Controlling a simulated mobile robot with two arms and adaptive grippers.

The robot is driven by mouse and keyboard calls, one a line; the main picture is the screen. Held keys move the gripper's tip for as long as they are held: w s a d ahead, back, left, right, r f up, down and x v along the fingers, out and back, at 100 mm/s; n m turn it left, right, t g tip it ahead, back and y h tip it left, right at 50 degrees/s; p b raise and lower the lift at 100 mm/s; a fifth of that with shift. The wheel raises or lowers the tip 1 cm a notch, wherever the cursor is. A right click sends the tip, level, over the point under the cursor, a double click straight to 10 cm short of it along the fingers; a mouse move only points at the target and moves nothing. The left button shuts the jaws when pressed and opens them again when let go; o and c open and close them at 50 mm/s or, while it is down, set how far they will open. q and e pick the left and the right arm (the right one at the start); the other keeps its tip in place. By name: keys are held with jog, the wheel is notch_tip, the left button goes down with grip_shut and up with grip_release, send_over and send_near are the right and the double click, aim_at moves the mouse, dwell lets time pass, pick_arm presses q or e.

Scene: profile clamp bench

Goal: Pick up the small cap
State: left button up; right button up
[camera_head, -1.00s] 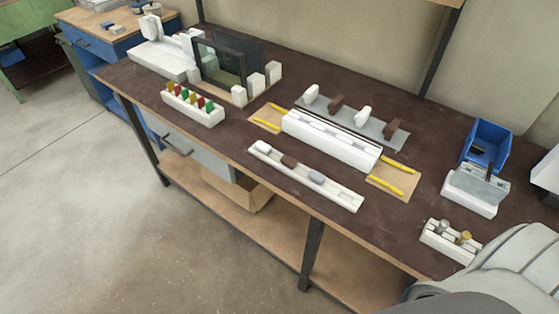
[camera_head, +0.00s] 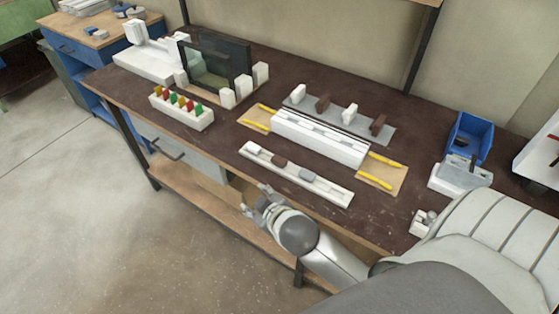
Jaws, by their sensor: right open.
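A long white tray (camera_head: 330,190) lies near the bench's front edge and holds a small pale piece (camera_head: 256,149), a brown piece (camera_head: 280,161) and a grey piece (camera_head: 307,174) in a row. I cannot tell for sure which small piece is the cap. My right gripper (camera_head: 253,202) is open and empty, off the bench's front edge, just below the tray in the picture and apart from it. Its fingers are small and point to the upper left. My left gripper is out of view.
A white clamp fixture (camera_head: 320,141) stands behind the tray, with yellow strips (camera_head: 375,180) beside it. A white rack (camera_head: 181,115) with coloured pieces is to the left. A blue bin (camera_head: 470,138) stands right. My arm covers most of a white block (camera_head: 421,224).

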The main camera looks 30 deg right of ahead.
jog(key=w+a+r+n+t+y, duration=0.2)
jog(key=w+a+r+n+t, duration=0.15)
jog(key=r, duration=0.25)
jog(key=w+a+r+n+t+y, duration=0.2)
jog(key=w+r+n, duration=0.15)
jog(key=r, duration=0.35)
jog(key=w+a+r+n+t+y, duration=0.2)
jog(key=w+a+r+t, duration=0.1)
jog(key=w+r, duration=0.25)
jog(key=s+a+r+n+g+y, duration=0.25)
jog(key=a+r+n+y, duration=0.4)
jog(key=n+y, duration=0.35)
jog(key=n+g+h+p, duration=0.1)
jog(key=n+g+h, duration=1.4)
jog(key=n+g, duration=0.15)
send_over(278, 158)
jog(key=shift+n, duration=0.25)
jog(key=f, duration=1.6)
jog(key=shift+d+f, duration=0.2)
jog(key=shift+f, duration=0.1)
jog(key=f+p, duration=0.1)
jog(key=f, duration=0.2)
jog(key=f+p, duration=0.1)
jog(key=shift+s+a+f+p, duration=0.1)
jog(key=shift+a+f+p, duration=0.2)
jog(key=shift+f+p, duration=0.05)
jog(key=shift+f, duration=0.5)
jog(key=c, duration=0.8)
